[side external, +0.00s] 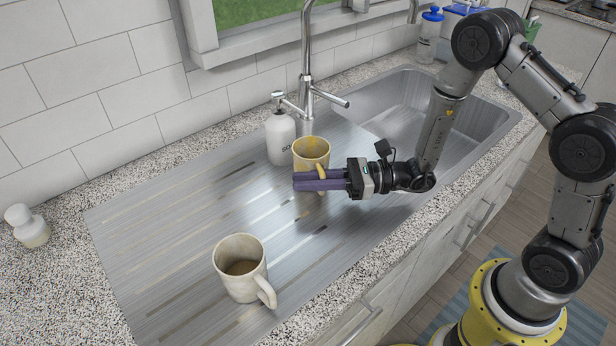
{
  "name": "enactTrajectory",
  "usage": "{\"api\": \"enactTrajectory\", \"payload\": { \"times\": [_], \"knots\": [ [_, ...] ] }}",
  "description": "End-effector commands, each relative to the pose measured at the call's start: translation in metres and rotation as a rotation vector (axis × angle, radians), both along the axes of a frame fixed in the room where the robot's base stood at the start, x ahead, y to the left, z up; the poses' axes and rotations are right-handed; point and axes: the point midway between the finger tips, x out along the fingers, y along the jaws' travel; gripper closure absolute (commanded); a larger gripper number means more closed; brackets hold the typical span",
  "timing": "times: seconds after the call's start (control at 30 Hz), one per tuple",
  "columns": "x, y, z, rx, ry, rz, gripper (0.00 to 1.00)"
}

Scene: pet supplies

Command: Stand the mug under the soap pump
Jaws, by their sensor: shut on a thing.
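A yellowish mug (311,148) is upright at the foot of the tap, just right of the white soap pump bottle (280,139). My gripper (306,181), with purple fingers, reaches in from the right and is shut on this mug's handle (321,171). The fingers hide the mug's lower part, so I cannot tell whether its base touches the steel. The pump head (278,97) stands higher than the mug's rim; I cannot tell whether its outlet is directly over the mug.
The ribbed steel drainboard (170,230) is mostly clear at left. The tall tap (306,60) and its side lever (333,98) rise behind the yellowish mug. The sink basin (440,120) lies to the right.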

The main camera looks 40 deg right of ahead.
Motion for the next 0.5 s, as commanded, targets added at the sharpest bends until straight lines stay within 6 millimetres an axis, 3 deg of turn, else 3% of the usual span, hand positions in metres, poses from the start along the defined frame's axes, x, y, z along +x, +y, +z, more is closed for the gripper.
{"api": "enactTrajectory", "payload": {
  "times": [0.13, 0.17, 0.3, 0.5],
  "knots": [
    [0.0004, 0.0, -0.0026, 0.0, -0.003, 0.0, 1.0],
    [0.0, 0.0, -0.0032, 0.0, 0.0, 0.0, 0.81],
    [0.0, 0.0, -0.003, 0.0, 0.0, 0.0, 0.56],
    [0.0001, -0.0001, -0.0029, 0.0, 0.0, 0.0, 0.55]
  ]
}}
